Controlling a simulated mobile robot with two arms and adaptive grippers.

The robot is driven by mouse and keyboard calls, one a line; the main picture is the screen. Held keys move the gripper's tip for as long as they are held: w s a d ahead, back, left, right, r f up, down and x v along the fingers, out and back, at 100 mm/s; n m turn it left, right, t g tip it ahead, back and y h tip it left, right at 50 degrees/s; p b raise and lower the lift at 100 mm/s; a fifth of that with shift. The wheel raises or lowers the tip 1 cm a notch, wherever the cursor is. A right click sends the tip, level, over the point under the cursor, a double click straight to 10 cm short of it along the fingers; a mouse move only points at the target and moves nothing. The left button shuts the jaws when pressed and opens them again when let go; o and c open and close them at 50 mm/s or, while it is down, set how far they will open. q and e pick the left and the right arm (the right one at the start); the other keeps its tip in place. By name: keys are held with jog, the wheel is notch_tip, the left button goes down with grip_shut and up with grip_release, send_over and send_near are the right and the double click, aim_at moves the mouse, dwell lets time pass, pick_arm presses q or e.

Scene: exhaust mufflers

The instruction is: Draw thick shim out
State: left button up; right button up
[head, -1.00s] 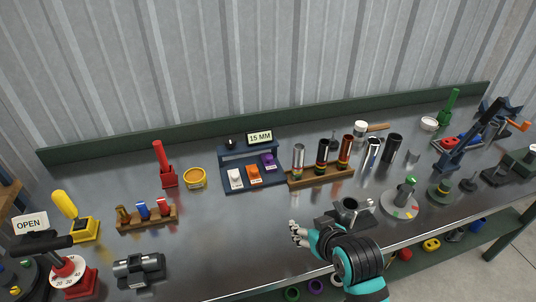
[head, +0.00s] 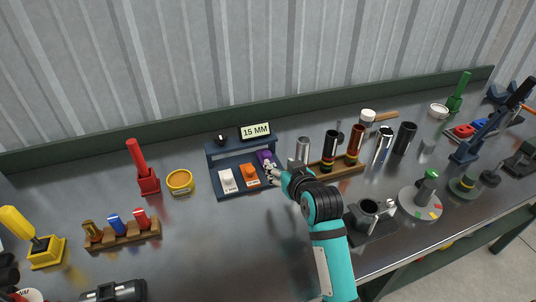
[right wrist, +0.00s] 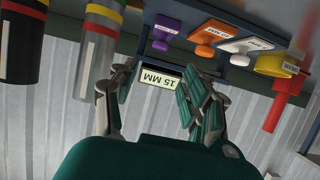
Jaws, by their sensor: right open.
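A dark blue rack (head: 228,154) holds three shims side by side, each with a label and a knob. They are a white shim (head: 227,180), an orange shim (head: 250,174) and a purple shim (head: 264,157). A sign reading 15 MM (head: 255,131) stands on the rack. I cannot tell from the small labels which shim is thick. My right gripper (head: 270,173) is open and empty at the rack's right end, close to the purple shim and partly covering it. In the right wrist view, the purple shim (right wrist: 165,28) lies beyond the spread fingers (right wrist: 157,75). My left gripper is out of view.
A wooden stand with upright tubes (head: 330,148) is close beside my right gripper. A yellow ring tin (head: 180,182) and a red tool (head: 145,172) stand left of the rack. The bench in front of the rack is clear.

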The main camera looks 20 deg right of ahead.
aim_at(267, 154)
jog(key=x, duration=1)
jog(key=shift+f, duration=0.1)
jog(key=shift+w+f, duration=0.25)
jog(key=shift+w, duration=0.25)
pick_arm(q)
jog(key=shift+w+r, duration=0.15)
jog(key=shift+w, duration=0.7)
pick_arm(e)
jog(key=shift+w, duration=0.1)
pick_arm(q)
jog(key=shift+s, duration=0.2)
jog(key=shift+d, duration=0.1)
pick_arm(e)
grip_shut()
